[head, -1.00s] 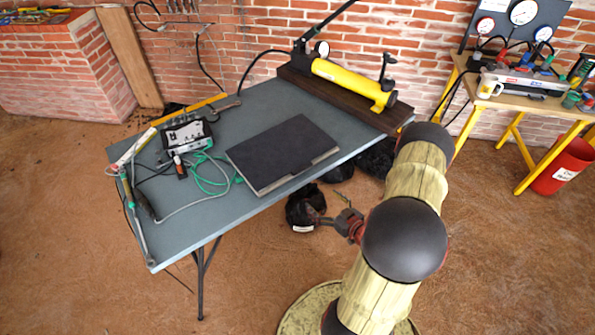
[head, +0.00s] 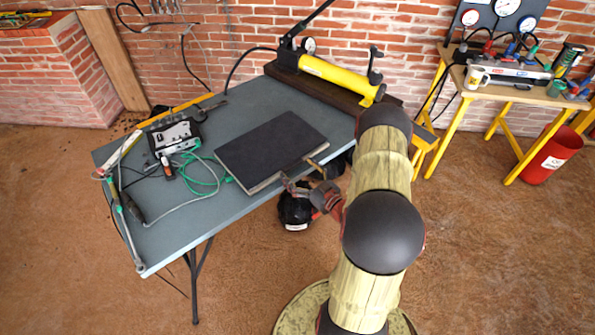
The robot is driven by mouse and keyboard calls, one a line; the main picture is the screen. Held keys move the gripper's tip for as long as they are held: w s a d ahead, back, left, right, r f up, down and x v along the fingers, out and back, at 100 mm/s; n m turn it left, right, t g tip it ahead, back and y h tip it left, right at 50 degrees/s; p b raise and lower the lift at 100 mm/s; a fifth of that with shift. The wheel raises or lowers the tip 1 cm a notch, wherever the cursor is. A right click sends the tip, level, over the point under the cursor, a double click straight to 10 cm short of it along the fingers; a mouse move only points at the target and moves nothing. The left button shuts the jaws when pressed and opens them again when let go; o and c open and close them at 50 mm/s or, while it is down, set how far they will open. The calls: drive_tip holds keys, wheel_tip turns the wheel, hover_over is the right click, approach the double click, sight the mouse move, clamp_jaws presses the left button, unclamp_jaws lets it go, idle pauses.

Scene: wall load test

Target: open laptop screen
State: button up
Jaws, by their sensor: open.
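The laptop (head: 270,147) lies closed on the grey-blue table, its dark lid flat and its paler front edge facing my arm. My gripper (head: 300,172) is at that front edge, close to its middle. Its two fingers are spread apart, one to the left and one to the right, with nothing seen between them. Whether a fingertip touches the laptop's edge I cannot tell. My arm comes in from the lower right and hides part of the table's right side.
The table (head: 185,225) holds a meter box (head: 175,137) with green and grey cables left of the laptop. A yellow hydraulic pump (head: 340,78) stands behind it on a dark beam. A black bag-like object (head: 294,210) is below the table's front edge. The table's front left is mostly bare.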

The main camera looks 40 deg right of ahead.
drive_tip(key=shift+w, duration=0.15)
drive_tip(key=shift+c, duration=0.8)
drive_tip(key=c, duration=1.5)
drive_tip(key=shift+c, duration=0.2)
